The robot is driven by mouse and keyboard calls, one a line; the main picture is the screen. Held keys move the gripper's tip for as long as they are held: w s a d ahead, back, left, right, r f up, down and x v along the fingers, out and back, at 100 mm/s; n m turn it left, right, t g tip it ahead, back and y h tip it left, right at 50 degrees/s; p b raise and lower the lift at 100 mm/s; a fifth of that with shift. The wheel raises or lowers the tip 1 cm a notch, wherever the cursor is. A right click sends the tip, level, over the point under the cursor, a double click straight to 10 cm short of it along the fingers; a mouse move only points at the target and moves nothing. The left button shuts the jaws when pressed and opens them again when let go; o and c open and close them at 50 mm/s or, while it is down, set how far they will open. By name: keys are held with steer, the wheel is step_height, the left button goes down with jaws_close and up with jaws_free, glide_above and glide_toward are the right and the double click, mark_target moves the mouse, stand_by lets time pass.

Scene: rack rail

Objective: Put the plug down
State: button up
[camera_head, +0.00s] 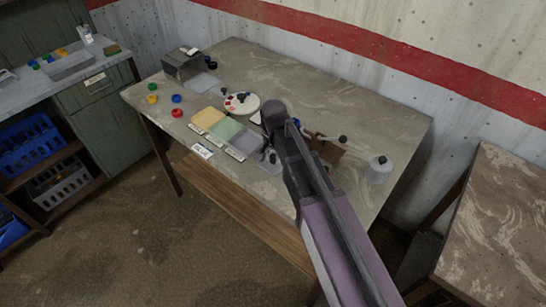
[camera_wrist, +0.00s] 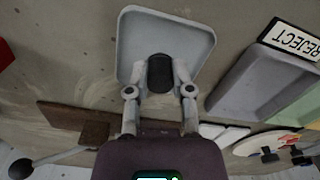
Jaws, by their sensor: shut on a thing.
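The black plug (camera_wrist: 160,74) is between the two fingers of my gripper (camera_wrist: 161,80) in the wrist view. My gripper is shut on it. A shallow pale grey tray (camera_wrist: 190,38) with a raised rim lies behind and below the plug in that view. I cannot tell whether the plug touches the tray. In the head view my arm covers much of the gripper. The pale tray (camera_head: 268,168) shows partly there, near the table's front edge, with dark gripper parts over it.
Yellow (camera_head: 207,118), green (camera_head: 225,130) and grey (camera_head: 247,142) bins stand left of the arm. In the wrist view the grey bin (camera_wrist: 262,82) adjoins a REJECT label (camera_wrist: 293,39).

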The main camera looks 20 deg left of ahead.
mark_target(274, 156)
steer(key=shift+f, duration=0.2)
steer(key=o, duration=0.7)
steer(key=shift+o, duration=0.2)
steer(key=shift+r, duration=0.25)
step_height(274, 156, up, 12)
steer(key=p, duration=1.2)
steer(key=shift+d, duration=0.1)
stand_by(0.3)
steer(key=s+d, duration=0.2)
steer(key=d, duration=1.6)
steer(key=s+d, duration=0.3)
steer(key=d, duration=1.5)
steer(key=shift+s+n, duration=0.25)
steer(key=shift+n, duration=0.15)
